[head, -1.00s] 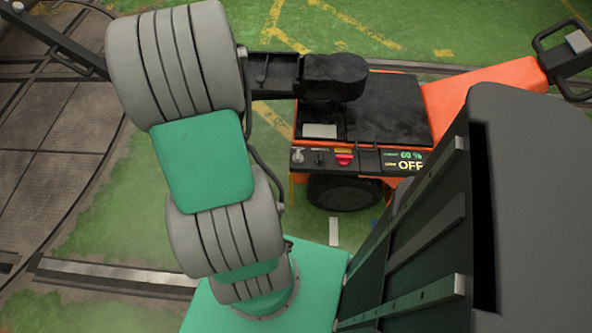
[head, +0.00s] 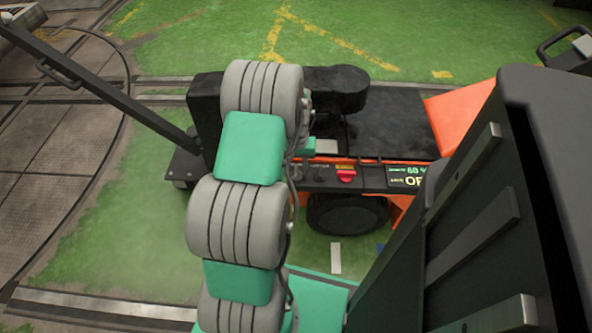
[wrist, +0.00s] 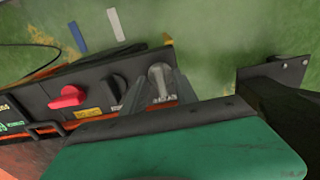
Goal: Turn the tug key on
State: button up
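The orange and black tug (head: 395,125) stands beyond my arm. Its side panel (head: 372,178) carries a red knob (wrist: 68,98), a black round switch (wrist: 121,83) and a silver, round-headed fitting (wrist: 158,80), in a row. I take the silver fitting for the key, but its shape is unclear. The tug's display (head: 410,176) shows 60 % and a partly covered word starting "OF". My gripper (wrist: 162,78) is at the panel, its grey fingers apart on either side of the silver fitting. Contact cannot be told. In the head view my arm mostly hides the gripper.
A black tow bar (head: 110,95) slants down to the tug's left end. A dark bracket (wrist: 272,75) lies right of the fitting in the wrist view. A tug wheel (head: 346,214) sits below the panel. Green floor is open behind the tug.

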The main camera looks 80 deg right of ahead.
grip_shut()
dwell(0.4)
